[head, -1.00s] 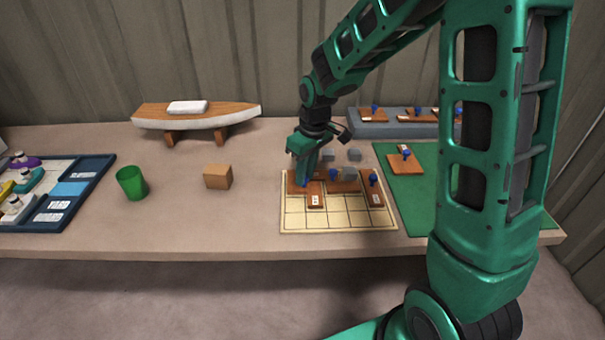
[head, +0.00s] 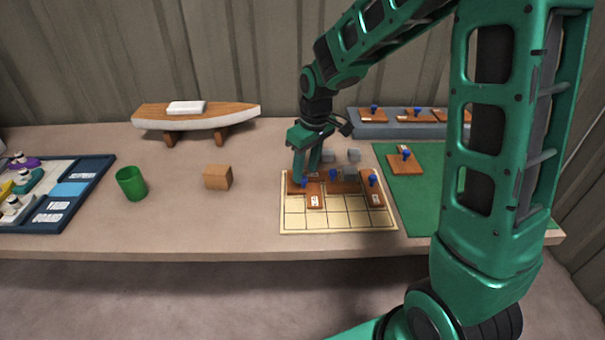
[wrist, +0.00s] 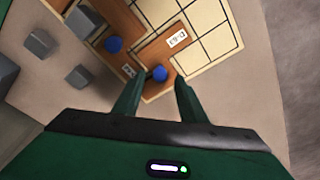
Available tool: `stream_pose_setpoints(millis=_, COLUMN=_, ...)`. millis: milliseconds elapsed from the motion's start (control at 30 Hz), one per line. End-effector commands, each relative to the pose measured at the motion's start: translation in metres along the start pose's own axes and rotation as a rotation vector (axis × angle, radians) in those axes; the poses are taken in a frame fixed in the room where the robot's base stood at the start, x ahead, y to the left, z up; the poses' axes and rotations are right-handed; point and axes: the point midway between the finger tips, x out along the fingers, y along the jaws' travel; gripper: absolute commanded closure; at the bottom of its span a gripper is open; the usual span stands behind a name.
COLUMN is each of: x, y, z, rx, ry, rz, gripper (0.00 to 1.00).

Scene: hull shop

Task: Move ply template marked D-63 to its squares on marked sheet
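The marked sheet (head: 345,219) is a pale grid board on the bench. Several brown ply templates with blue knobs lie on its far rows. One template (head: 292,187) lies at the far left corner, and its blue knob (wrist: 160,73) shows in the wrist view. My gripper (head: 304,175) is just above that corner. In the wrist view its two fingers (wrist: 157,88) are apart, one on each side of the knob, with gaps visible.
Grey blocks (head: 354,155) stand behind the sheet. A green mat (head: 410,180) with one template and a grey-blue rack (head: 370,129) with several lie to the right. A wooden block (head: 218,177), a green cup (head: 131,184) and a model hull (head: 230,117) stand left.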

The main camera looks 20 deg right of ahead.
Motion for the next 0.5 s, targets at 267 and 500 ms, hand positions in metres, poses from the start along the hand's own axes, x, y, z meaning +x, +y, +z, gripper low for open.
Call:
stream_pose_setpoints(millis=267, x=-0.058, y=0.0, z=-0.001, rx=0.0, ry=0.005, rz=0.002, gripper=0.62)
stream_pose_setpoints(millis=500, x=-0.09, y=0.0, z=-0.001, rx=0.0, ry=0.003, rz=0.001, gripper=0.62)
